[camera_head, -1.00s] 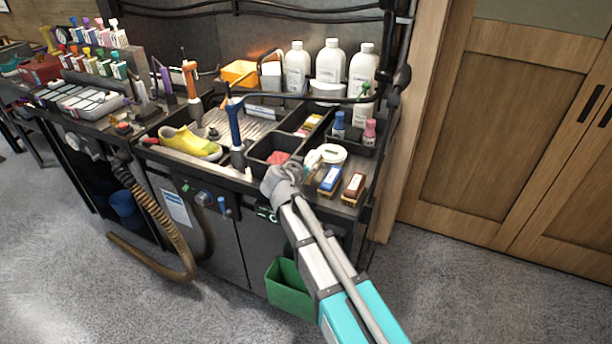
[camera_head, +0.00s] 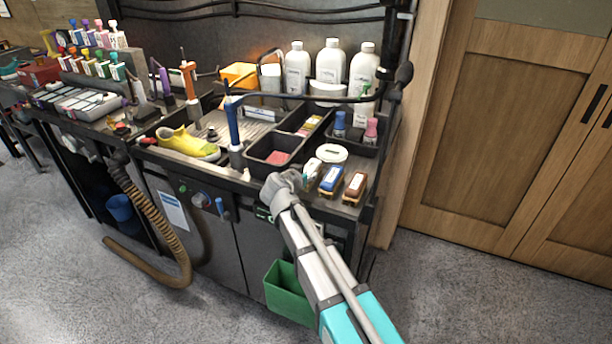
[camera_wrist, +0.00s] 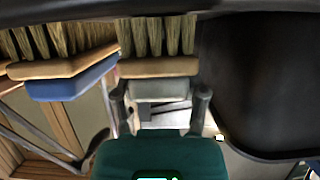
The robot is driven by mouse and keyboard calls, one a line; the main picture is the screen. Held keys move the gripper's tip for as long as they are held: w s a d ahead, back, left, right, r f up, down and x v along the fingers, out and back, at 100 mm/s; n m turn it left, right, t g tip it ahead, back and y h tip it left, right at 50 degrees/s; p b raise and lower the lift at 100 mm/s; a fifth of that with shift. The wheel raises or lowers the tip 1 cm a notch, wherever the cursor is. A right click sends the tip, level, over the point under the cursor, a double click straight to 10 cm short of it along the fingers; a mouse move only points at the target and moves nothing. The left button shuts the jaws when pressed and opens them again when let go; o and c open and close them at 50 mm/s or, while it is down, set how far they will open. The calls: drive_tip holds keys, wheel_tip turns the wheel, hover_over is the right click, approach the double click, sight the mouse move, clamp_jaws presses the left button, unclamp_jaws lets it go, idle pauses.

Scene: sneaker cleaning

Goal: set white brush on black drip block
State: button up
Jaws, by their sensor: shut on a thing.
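The white brush (camera_head: 311,174) has a pale back and tan bristles and sits at the bench's front edge, left of the blue brush (camera_head: 330,181). In the wrist view, the white brush (camera_wrist: 160,68) shows its wooden base and bristles. My gripper (camera_wrist: 160,98) is shut on its pale back, one finger at each side. In the head view, my gripper (camera_head: 299,183) is partly hidden behind my wrist. I cannot clearly pick out the black drip block; the brush's underside contact is hidden.
A brown brush (camera_head: 355,187) stands right of the blue one. A black bin (camera_head: 250,162) with a pink item is left of the white brush. A white round lid (camera_head: 332,152) lies behind. A green bucket (camera_head: 288,300) is below the bench.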

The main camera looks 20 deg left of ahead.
drive_tip(key=shift+f, duration=0.2)
drive_tip(key=o, duration=1.2)
drive_tip(key=shift+r, duration=0.2)
drive_tip(key=shift+s+r, duration=0.1)
drive_tip(key=shift+s, duration=0.05)
drive_tip(key=p+v, duration=0.4)
drive_tip(key=v, duration=0.7)
drive_tip(key=shift+s+p, duration=0.3)
drive_tip(key=shift+s, duration=0.05)
drive_tip(key=shift+s, duration=0.1)
